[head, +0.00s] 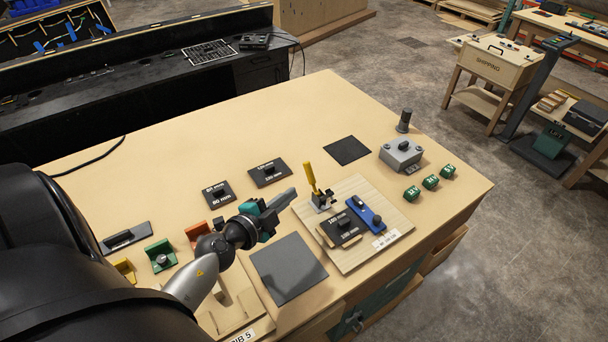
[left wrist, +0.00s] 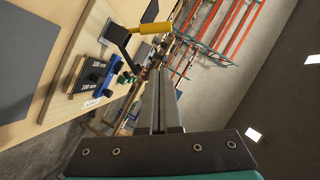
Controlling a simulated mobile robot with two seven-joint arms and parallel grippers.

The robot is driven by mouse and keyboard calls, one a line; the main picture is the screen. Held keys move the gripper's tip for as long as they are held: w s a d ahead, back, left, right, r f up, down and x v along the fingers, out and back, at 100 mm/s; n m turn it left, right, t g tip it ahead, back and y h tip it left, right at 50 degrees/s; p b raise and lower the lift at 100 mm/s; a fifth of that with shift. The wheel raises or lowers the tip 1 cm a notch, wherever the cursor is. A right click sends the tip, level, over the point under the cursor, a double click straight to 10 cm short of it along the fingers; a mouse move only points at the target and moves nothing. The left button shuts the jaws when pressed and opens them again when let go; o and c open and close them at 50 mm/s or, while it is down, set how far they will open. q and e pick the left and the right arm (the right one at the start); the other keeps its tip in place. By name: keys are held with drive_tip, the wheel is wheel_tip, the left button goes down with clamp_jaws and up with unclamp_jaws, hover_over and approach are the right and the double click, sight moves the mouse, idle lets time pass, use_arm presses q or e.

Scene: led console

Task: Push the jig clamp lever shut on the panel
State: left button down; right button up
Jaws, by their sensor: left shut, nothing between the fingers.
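The jig clamp (head: 322,201) has a yellow-handled lever (head: 308,176) that stands nearly upright on the light wooden board (head: 380,252). The yellow lever (left wrist: 156,27) also shows in the left wrist view, beyond my fingertips. A dark labelled panel (head: 341,230) lies on the board beside a blue bar (head: 365,214). The panel (left wrist: 91,76) also shows in the left wrist view. My left gripper (head: 291,193) is shut and empty, just left of the lever in the head view. A small gap seems to separate them. My right gripper is out of view.
A dark square mat (head: 289,268) lies below my left gripper. Dark labelled plates (head: 269,173) lie behind it. A grey box (head: 401,153) and several green blocks (head: 430,182) stand to the right of the board.

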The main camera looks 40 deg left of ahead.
use_arm(q)
drive_tip(key=b, duration=0.2)
approach(311, 178)
drive_tip(key=w+d+r, duration=0.2)
drive_tip(key=w, duration=0.3)
drive_tip(key=shift+w+a+f+b, duration=0.95)
drive_tip(key=shift+a+f+b, duration=0.1)
drive_tip(key=shift+b, duration=0.15)
